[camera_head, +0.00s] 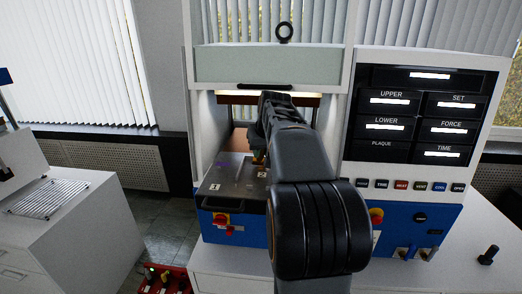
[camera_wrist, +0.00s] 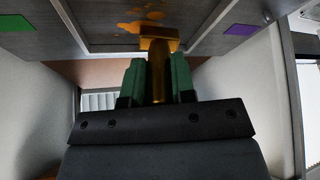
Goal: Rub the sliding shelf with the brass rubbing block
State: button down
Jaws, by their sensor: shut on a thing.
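The brass rubbing block (camera_wrist: 159,39) has a wide flat head on a round stem. My gripper (camera_wrist: 158,80) is shut on the stem with its green fingers, and the block's head points at the grey sliding shelf (camera_wrist: 195,40). Orange smears (camera_wrist: 142,27) mark the shelf close to the block. In the head view the shelf (camera_head: 228,183) is pulled out at the front of the press, with labels 1 and 2. My gripper (camera_head: 259,152) is over its rear part, partly hidden by my arm. I cannot tell whether the block touches the shelf.
The white press (camera_head: 265,63) stands around the shelf, with a lit opening above it. A control panel (camera_head: 425,118) is at its right. A green patch (camera_wrist: 15,24) and a purple patch (camera_wrist: 240,29) flank the smears. A white cabinet with a wire rack (camera_head: 50,197) is at left.

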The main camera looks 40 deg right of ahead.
jog(key=shift+s+d, duration=2.25)
jog(key=c, duration=1.9)
grip_release()
jog(key=shift+r, duration=0.1)
jog(key=shift+o, duration=0.2)
jog(key=shift+w+a, duration=0.1)
jog(key=shift+w, duration=0.05)
jog(key=shift+w+a, duration=0.1)
jog(key=shift+w+a+p, duration=0.4)
jog(key=shift+w+a, duration=1.7)
jog(key=shift+a, duration=0.15)
grip_shut()
notch_tip(320, 180, up, 6)
jog(key=p, duration=0.5)
